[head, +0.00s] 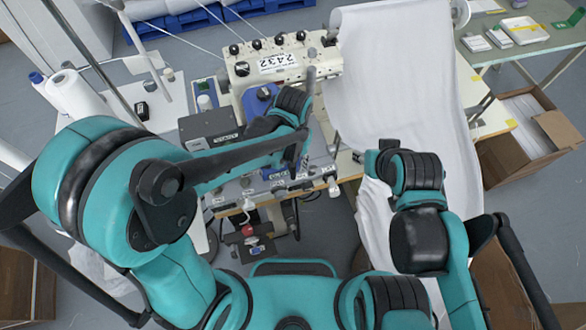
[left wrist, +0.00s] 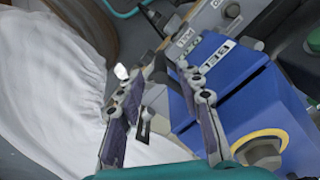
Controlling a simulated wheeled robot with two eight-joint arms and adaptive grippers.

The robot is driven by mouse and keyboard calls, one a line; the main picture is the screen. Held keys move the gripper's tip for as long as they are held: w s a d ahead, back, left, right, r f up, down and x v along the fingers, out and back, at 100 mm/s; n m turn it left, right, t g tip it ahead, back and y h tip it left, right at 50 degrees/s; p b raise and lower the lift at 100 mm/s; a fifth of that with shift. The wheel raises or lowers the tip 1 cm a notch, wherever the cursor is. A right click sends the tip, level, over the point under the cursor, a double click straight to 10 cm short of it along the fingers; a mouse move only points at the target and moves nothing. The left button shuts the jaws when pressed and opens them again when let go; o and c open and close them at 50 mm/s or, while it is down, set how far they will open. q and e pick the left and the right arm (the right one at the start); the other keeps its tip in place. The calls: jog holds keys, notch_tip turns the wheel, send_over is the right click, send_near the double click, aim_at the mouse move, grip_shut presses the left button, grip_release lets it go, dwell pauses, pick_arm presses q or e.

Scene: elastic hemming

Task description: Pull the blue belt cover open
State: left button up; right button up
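The sewing machine (head: 275,68) stands in the middle of the head view with the blue belt cover (head: 257,101) on its near side, partly hidden by my left arm. In the left wrist view, the blue cover (left wrist: 240,92) is a boxy part with small white labels, beside a yellow ring and round knob. My left gripper (left wrist: 158,80) has its two fingers apart, with nothing clearly held. Its right finger overlaps the cover's left edge; contact cannot be told. In the head view my left gripper (head: 299,160) is small and dark above the machine table.
White fabric (head: 395,75) hangs beside the machine at the right; white cloth (left wrist: 50,95) fills the left of the wrist view. A dark control box (head: 208,128) stands left of the machine. An open carton (head: 528,135) and a side table (head: 525,38) are at the right.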

aim_at(293, 170)
pick_arm(q)
notch_tip(293, 170, down, 5)
jog(key=shift+f+b, duration=0.15)
jog(key=shift+b, duration=0.2)
jog(key=shift+w, duration=0.1)
grip_shut()
